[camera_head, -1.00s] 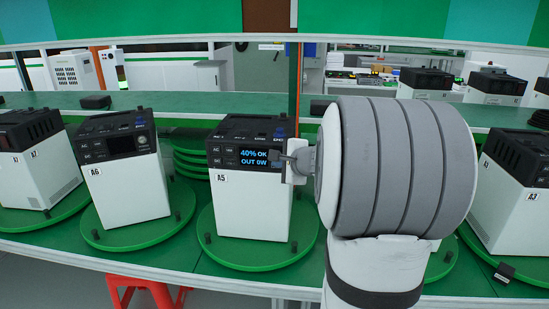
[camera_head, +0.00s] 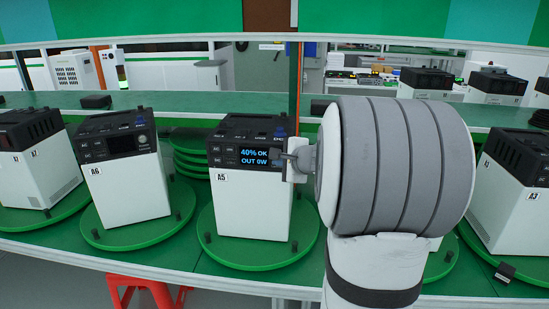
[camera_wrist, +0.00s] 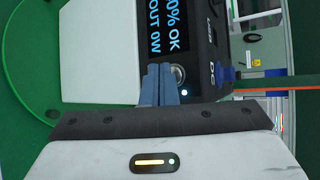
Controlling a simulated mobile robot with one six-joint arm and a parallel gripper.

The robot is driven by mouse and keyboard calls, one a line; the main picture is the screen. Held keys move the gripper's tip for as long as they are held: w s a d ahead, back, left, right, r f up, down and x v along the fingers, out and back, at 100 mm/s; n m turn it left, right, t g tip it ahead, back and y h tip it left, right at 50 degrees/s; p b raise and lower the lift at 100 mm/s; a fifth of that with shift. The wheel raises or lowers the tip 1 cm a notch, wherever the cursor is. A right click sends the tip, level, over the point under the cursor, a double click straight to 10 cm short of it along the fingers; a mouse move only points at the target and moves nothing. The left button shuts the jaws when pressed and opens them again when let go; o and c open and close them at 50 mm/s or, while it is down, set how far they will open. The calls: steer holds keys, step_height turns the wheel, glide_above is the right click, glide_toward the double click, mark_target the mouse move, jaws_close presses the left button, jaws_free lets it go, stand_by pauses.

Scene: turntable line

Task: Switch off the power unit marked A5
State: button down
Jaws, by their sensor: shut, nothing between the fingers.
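The power unit marked A5 (camera_head: 240,205) stands upright on a green round turntable (camera_head: 222,252). It is a white box with a black top panel. Its screen (camera_head: 255,157) is lit and reads "40% OK, OUT 0W". My gripper (camera_head: 290,160) is shut and empty, its fingertips at the panel just right of the screen. In the wrist view the shut fingers (camera_wrist: 160,84) lie next to a round silver button (camera_wrist: 179,74), partly covering it; I cannot tell whether they touch it. A small white light (camera_wrist: 184,93) glows beside the button.
Unit A6 (camera_head: 125,190) stands on its own turntable to the left, with A7 (camera_head: 40,178) beyond it. A3 (camera_head: 512,200) stands at the right. My arm hides the bench between A5 and A3. Stacked green discs (camera_head: 190,160) lie behind A5.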

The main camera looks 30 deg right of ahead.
steer(key=shift+w+d, duration=0.1)
steer(key=shift+w, duration=0.05)
steer(key=shift+w+d, duration=0.2)
steer(key=shift+w, duration=0.05)
stand_by(0.7)
stand_by(0.3)
steer(key=shift+s+a+b, duration=0.4)
steer(key=shift+s+b, duration=0.2)
steer(key=shift+s+a, duration=0.1)
steer(key=s+a, duration=0.1)
steer(key=s+b, duration=0.1)
steer(key=s+a, duration=0.1)
steer(key=s, duration=0.1)
steer(key=shift+a+b, duration=0.3)
steer(key=shift+a, duration=0.05)
stand_by(0.5)
